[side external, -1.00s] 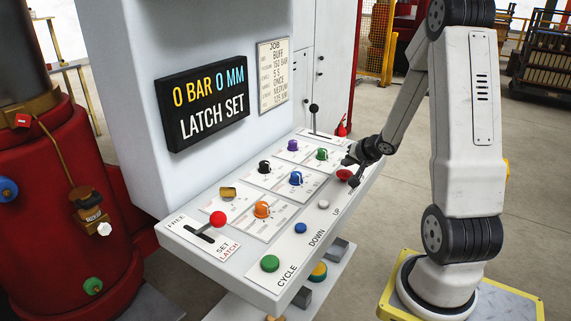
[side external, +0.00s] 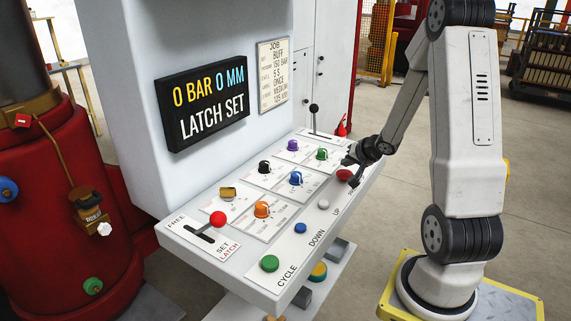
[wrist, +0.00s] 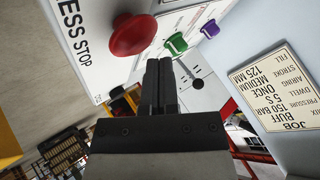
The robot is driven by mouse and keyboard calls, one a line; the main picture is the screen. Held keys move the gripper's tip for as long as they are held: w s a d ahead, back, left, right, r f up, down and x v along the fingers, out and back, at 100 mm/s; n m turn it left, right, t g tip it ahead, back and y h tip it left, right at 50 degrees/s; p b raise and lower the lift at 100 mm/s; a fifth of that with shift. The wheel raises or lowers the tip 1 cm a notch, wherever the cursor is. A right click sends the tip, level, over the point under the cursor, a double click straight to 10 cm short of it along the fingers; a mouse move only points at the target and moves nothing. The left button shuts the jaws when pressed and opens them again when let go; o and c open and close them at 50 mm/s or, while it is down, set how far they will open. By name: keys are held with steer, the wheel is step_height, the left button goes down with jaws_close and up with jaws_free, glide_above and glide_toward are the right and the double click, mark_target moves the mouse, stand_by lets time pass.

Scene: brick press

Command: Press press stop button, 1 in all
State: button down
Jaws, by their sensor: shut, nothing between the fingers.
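The red press stop button (side external: 344,175) is a mushroom-shaped knob at the far right end of the sloped white control panel (side external: 262,285). In the wrist view the red button (wrist: 135,35) shows large, up and left of my fingers, beside the printed words ending "ESS STOP". My gripper (side external: 349,161) is just above and behind the button in the side view. In the wrist view my gripper (wrist: 159,62) is shut and empty, its fingertips close to the button's lower right edge. Whether they touch it cannot be told.
A green knob (side external: 321,154), a purple knob (side external: 292,145) and a black-topped lever (side external: 314,108) stand near my gripper. The display (side external: 205,103) reads 0 BAR, 0 MM, LATCH SET. A white button (side external: 323,204) and a red-balled lever (side external: 218,218) sit further along the panel.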

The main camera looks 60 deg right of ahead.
mark_target(346, 173)
steer(key=shift+f, duration=0.95)
stand_by(1.3)
steer(key=shift+r, duration=0.95)
steer(key=shift+r, duration=0.1)
steer(key=shift+r, duration=2.4)
steer(key=shift+w+a, duration=0.1)
